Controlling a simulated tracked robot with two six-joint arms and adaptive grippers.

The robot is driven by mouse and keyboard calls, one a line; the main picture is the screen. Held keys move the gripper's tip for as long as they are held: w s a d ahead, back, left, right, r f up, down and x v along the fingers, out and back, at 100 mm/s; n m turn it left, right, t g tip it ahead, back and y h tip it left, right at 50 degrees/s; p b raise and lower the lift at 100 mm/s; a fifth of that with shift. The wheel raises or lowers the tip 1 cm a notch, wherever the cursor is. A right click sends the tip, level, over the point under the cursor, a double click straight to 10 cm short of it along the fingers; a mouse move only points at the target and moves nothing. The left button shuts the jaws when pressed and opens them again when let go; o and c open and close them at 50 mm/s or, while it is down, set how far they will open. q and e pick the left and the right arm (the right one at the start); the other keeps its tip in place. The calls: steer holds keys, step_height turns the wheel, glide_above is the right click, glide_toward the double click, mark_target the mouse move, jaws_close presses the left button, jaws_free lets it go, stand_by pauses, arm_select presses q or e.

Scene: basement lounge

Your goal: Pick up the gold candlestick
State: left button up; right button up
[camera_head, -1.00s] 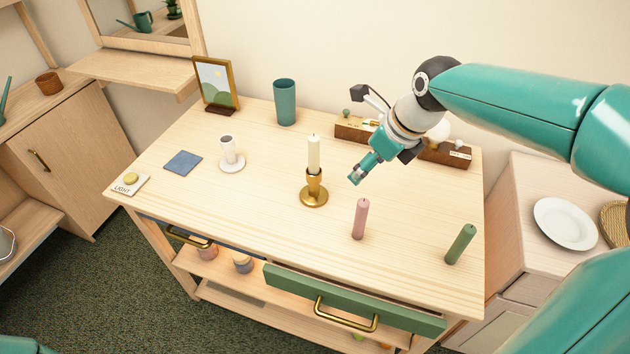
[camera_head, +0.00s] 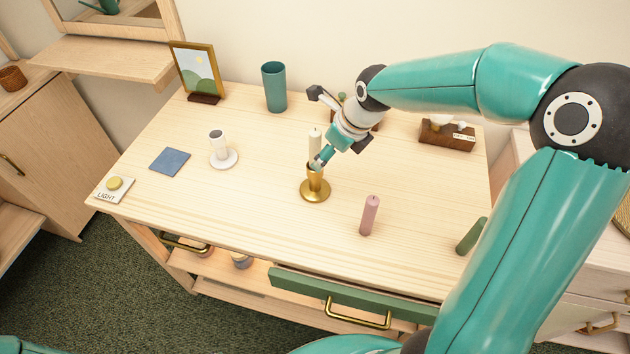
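The gold candlestick (camera_head: 315,190) stands upright near the middle of the wooden table. A cream candle (camera_head: 314,139) stands in it, partly covered by the gripper. My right gripper (camera_head: 317,163) comes in from the right and its fingertips are at the candlestick's upper cup, just below the candle. They overlap the cup in this view, and I cannot tell whether they touch or grip it. My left gripper is out of view.
A green drawer (camera_head: 350,300) is at the front.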

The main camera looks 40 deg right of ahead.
mark_target(315, 179)
steer(key=shift+p+x, duration=0.8)
steer(key=shift+x, duration=3)
steer(key=shift+s, duration=0.1)
jaws_close()
